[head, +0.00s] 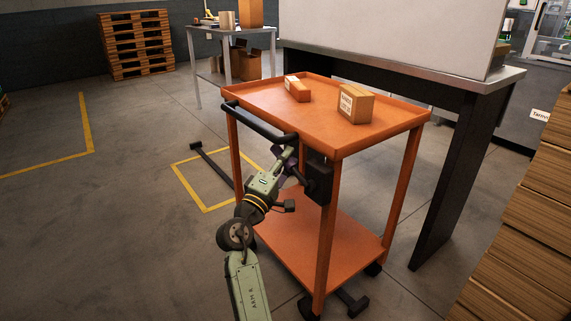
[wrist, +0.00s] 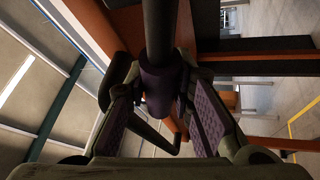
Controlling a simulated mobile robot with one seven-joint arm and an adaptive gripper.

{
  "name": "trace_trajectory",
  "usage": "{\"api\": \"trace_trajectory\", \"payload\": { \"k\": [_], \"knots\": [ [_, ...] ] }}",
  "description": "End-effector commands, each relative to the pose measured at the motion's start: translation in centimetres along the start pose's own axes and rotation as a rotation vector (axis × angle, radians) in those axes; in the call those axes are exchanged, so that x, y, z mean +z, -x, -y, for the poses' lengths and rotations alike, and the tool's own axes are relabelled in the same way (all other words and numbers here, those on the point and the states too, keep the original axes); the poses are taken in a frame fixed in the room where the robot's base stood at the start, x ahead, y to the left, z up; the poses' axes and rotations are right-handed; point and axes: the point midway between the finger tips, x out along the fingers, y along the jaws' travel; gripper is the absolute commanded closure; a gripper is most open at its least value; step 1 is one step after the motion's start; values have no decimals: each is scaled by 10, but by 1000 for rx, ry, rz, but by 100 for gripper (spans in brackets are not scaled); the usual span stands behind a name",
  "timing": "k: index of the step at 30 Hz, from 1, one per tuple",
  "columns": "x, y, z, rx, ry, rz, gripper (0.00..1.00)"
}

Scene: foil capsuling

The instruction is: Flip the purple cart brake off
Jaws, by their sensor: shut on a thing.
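The orange cart (head: 325,118) stands in the middle of the head view, with a black push handle (head: 258,122) along its left end. A black box (head: 319,181) is fixed near its front corner post. My gripper (head: 287,158) is at the cart's handle end, beside that box. In the wrist view my gripper (wrist: 160,78) is shut on a dark purple sleeve (wrist: 161,92), the cart brake, on a black bar. The finger pads are on either side of it. In the head view the brake is mostly hidden by my gripper.
Two cartons, one small (head: 297,89) and one larger (head: 356,104), sit on the cart's top tray. A black-legged bench (head: 440,82) stands close behind it. Stacked wooden boards (head: 525,235) are at right. The floor at left is clear.

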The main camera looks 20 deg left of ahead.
Motion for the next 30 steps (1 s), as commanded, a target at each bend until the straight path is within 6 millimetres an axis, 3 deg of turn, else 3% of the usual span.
{"api": "trace_trajectory", "payload": {
  "k": [6, 7, 16, 30],
  "knots": [
    [0, 0, 0, -1, 0, 1, 100],
    [0, 0, 0, -1, 0, 0, 78],
    [0, 0, 0, -1, 1, 0, 58],
    [0, 0, -1, -3, 5, -2, 57]
  ]
}}
